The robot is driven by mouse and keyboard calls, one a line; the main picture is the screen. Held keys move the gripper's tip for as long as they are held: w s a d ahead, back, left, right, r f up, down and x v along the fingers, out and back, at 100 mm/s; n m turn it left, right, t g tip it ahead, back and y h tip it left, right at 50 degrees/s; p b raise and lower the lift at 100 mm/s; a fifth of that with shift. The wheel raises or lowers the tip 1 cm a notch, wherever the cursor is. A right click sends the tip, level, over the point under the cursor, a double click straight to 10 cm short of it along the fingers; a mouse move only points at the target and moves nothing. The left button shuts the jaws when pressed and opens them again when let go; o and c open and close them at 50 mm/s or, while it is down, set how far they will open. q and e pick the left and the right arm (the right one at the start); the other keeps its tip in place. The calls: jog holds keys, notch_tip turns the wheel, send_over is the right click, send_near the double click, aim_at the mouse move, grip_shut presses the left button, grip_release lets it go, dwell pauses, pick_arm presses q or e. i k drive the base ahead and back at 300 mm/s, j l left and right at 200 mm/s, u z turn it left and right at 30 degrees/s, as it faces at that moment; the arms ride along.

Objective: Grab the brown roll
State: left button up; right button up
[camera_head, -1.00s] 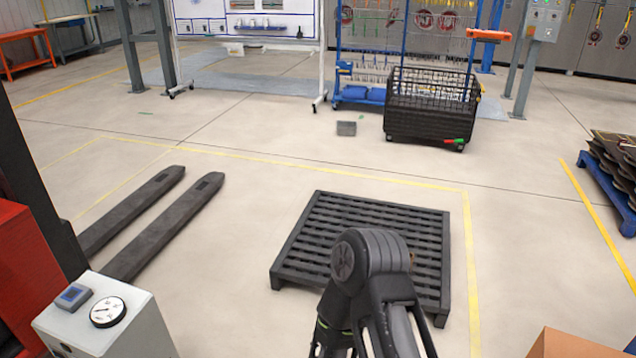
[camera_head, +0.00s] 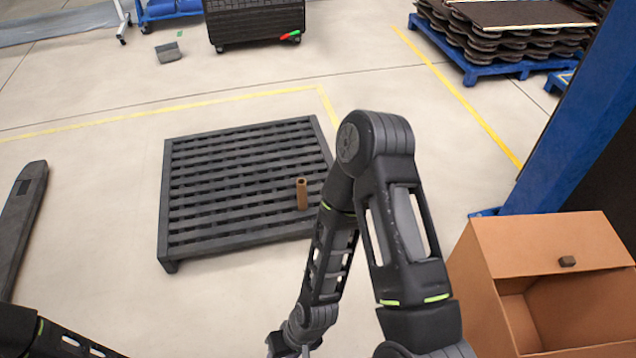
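The brown roll (camera_head: 302,194), a small upright tube with a dark opening at its top, stands on the dark grey slatted pallet (camera_head: 240,180), near the pallet's right side. My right arm crosses just right of the roll, with its forearm leading down to the bottom edge. Only part of my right gripper (camera_head: 288,347) shows there, below the roll and apart from it in the picture; its fingertips are cut off. A piece of my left arm shows in the bottom left corner; my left gripper is out of view.
An open cardboard box (camera_head: 500,290) stands at the lower right, by a blue post (camera_head: 575,130). A blue pallet (camera_head: 490,68) with stacked dark sheets is at the upper right. A black crate (camera_head: 255,25) stands at the back. A dark fork (camera_head: 22,225) lies at left.

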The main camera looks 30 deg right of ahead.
aim_at(301, 186)
jog(key=i+u, duration=0.3)
jog(key=i, duration=0.4)
jog(key=i+l+u, duration=0.3)
jog(key=i, duration=0.45)
jog(key=i+u, duration=0.2)
jog(key=i, duration=0.45)
jog(key=z, duration=4.15)
